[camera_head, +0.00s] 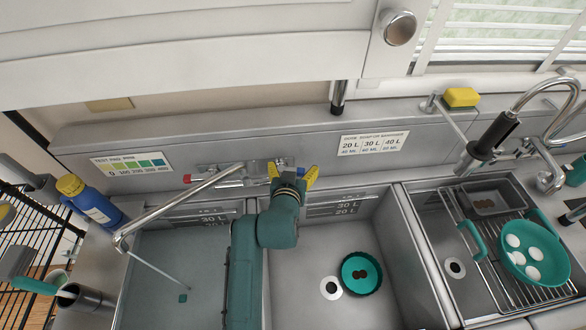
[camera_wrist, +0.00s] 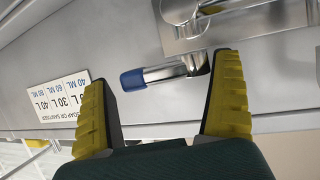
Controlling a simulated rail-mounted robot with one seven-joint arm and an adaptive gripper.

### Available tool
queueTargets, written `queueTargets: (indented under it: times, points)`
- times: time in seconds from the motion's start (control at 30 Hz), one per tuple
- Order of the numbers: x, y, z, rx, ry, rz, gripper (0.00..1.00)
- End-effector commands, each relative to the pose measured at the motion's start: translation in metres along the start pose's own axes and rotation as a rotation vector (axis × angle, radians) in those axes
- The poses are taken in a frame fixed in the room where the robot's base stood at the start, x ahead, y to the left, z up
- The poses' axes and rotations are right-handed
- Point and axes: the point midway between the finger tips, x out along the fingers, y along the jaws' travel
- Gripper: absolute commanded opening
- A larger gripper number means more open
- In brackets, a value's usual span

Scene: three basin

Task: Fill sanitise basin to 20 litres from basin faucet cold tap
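My gripper (camera_head: 293,178) is open, with yellow fingertips, at the cold tap on the back wall. In the wrist view my gripper (camera_wrist: 160,90) has its fingers wide apart. The blue-ended cold tap lever (camera_wrist: 150,76) lies across the gap, its inner end close to the right finger; contact is unclear. The faucet spout (camera_head: 180,205) swings left over the left basin (camera_head: 150,310). A thin line runs from the spout end into this basin; I cannot tell whether it is water or a chain. The litre marks (camera_head: 213,219) are partly visible. No label names the sanitise basin.
The red-ended tap lever (camera_head: 187,178) is left of the cold one. A blue bottle (camera_head: 95,207) stands left. A dosing sign (camera_head: 373,142) is on the wall.

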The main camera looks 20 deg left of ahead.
Motion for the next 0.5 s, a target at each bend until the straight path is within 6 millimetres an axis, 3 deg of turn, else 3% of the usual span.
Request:
queueTargets:
  times: [0.03,0.27,0.5]
  points:
    - [-0.0001,0.0000,0.0000,0.000,0.000,0.000,0.85]
    - [-0.0003,0.0013,0.0002,-0.001,-0.001,0.002,0.43]
    - [-0.0006,0.0034,-0.0008,-0.005,-0.003,-0.001,0.43]
